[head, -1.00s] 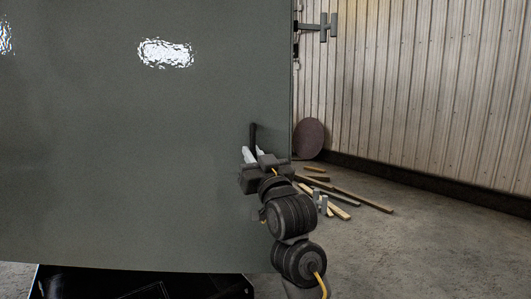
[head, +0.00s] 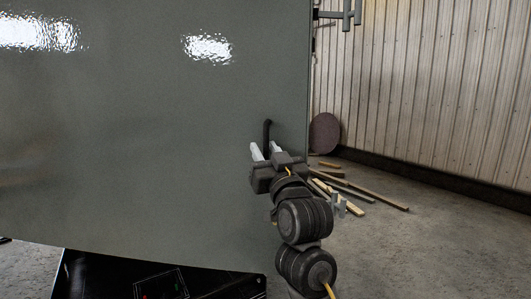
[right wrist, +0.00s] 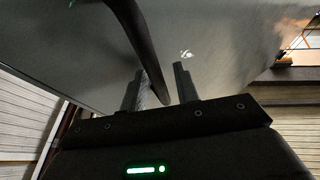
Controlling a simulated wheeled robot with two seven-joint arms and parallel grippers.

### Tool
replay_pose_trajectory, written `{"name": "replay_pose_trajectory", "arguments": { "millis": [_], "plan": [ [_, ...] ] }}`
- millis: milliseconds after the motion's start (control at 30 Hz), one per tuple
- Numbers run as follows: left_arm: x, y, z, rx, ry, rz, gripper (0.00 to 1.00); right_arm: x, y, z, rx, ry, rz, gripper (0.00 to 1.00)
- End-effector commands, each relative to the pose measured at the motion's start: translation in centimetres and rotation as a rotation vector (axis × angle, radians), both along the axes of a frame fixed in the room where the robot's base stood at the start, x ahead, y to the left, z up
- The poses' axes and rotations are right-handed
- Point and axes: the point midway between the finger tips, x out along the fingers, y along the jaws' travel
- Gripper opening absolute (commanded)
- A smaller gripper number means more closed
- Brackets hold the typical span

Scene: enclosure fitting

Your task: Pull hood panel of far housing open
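The hood panel (head: 140,140) is a large grey-green sheet filling the left and middle of the head view. A dark upright bar handle (head: 267,134) stands near its lower right edge. My right gripper (head: 267,151) is at the handle, its two pale fingers apart on either side of it. In the right wrist view the handle (right wrist: 138,35) runs down between the fingers (right wrist: 158,88), close to the left one, with a gap to the right one. My left gripper is not in view.
A grey bracket (head: 345,16) sticks out at upper right. Bare concrete floor (head: 430,250) is open at lower right.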

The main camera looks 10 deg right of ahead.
Motion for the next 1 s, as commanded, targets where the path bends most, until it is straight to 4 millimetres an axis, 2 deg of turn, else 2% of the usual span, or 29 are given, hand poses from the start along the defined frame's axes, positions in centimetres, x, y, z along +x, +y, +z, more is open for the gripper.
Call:
{"name": "replay_pose_trajectory", "arguments": {
  "millis": [367,467,667,800,1000],
  "plan": [
    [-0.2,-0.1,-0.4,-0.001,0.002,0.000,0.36,-0.4,0.0,-0.5,0.003,0.004,0.002,0.34],
    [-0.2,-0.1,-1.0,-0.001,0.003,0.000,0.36,-1.6,-0.2,-1.2,0.004,0.004,0.003,0.34],
    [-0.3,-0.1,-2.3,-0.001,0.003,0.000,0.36,-5.3,-0.9,-2.7,0.006,0.002,0.005,0.34],
    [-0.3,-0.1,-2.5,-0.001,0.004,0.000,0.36,-7.6,-1.3,-3.5,0.006,0.003,0.005,0.34],
    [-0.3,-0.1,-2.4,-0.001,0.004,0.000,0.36,-9.4,-1.7,-4.2,0.003,0.004,0.004,0.34]
  ]
}}
